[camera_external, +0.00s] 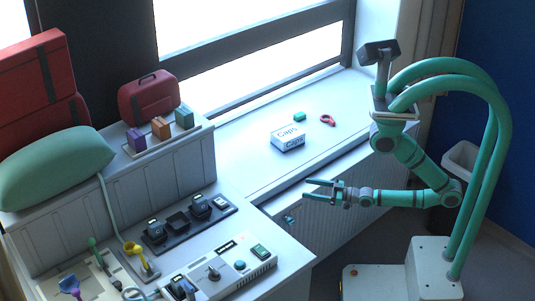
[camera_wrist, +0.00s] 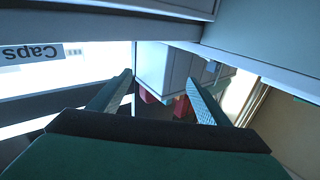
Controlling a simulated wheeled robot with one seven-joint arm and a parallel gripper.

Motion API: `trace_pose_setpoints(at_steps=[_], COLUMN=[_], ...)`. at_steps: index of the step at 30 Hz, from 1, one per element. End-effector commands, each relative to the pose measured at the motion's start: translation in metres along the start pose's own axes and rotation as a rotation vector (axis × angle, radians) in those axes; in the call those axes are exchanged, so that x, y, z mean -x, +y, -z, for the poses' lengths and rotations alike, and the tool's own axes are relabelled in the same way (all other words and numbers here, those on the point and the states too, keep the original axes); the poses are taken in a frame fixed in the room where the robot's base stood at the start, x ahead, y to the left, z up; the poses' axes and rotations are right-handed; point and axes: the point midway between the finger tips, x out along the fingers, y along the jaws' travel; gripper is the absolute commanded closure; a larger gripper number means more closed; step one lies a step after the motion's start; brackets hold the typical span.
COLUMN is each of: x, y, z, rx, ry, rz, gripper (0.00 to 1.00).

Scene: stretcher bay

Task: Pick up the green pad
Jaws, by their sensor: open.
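A small green pad (camera_external: 299,117) lies on the white window ledge, behind the Caps box and left of a red ring-like item. My gripper (camera_external: 318,188) is open and empty in front of the ledge, nearer the camera than the pad and well apart from it. In the wrist view both fingers of my gripper (camera_wrist: 158,78) are spread with nothing between them. I cannot make out the green pad in the wrist view.
The white Caps box (camera_external: 288,138) stands on the ledge between my gripper and the pad; its label (camera_wrist: 32,53) shows upside down in the wrist view. The red item (camera_external: 328,120) lies beside the pad. The ledge (camera_external: 240,160) is otherwise mostly clear. A device-covered counter (camera_external: 290,258) is at left.

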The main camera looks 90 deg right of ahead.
Motion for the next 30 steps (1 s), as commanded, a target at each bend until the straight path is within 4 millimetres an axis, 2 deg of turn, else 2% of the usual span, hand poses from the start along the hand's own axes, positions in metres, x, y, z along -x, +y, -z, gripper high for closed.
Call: trace_pose_setpoints(at_steps=[1,9,14,20,23,27,29,30], x=[-0.018,-0.094,-0.134,-0.177,-0.194,-0.207,-0.206,-0.204], y=[0.007,0.048,0.077,0.123,0.164,0.246,0.282,0.307], z=[0.008,0.053,0.089,0.140,0.154,0.147,0.143,0.140], rx=[-0.006,-0.031,-0.040,-0.046,-0.034,-0.010,-0.004,0.000], ry=[0.044,0.245,0.364,0.499,0.499,0.376,0.313,0.271], rz=[-0.018,-0.104,-0.152,-0.217,-0.284,-0.423,-0.480,-0.516], gripper=[0.30,0.30,0.30,0.30,0.30,0.30,0.30,0.30])
